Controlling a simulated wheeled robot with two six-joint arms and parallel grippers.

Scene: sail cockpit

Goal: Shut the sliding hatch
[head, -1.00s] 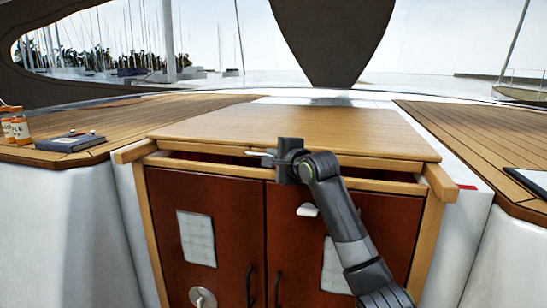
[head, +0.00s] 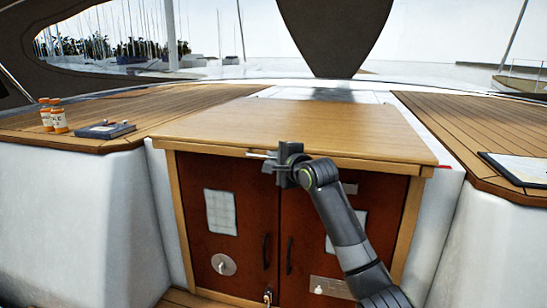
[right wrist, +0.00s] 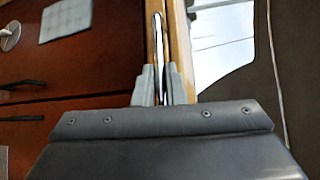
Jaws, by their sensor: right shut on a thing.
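The sliding hatch (head: 310,125) is a flat light-wood panel over the companionway. Its front edge sits above the tops of the red-brown doors (head: 237,220), and no open gap shows between them. A thin metal handle (head: 258,155) runs along the hatch's front edge. My right gripper (head: 274,160) is shut on this handle at the middle of the edge. In the right wrist view, the two fingers (right wrist: 155,85) stand on either side of the bar, next to the wooden edge. My left gripper is not in view.
A clipboard (head: 517,168) lies on the right deck. White cockpit seats (head: 70,220) flank the doors. A white strip of deck shows behind the hatch.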

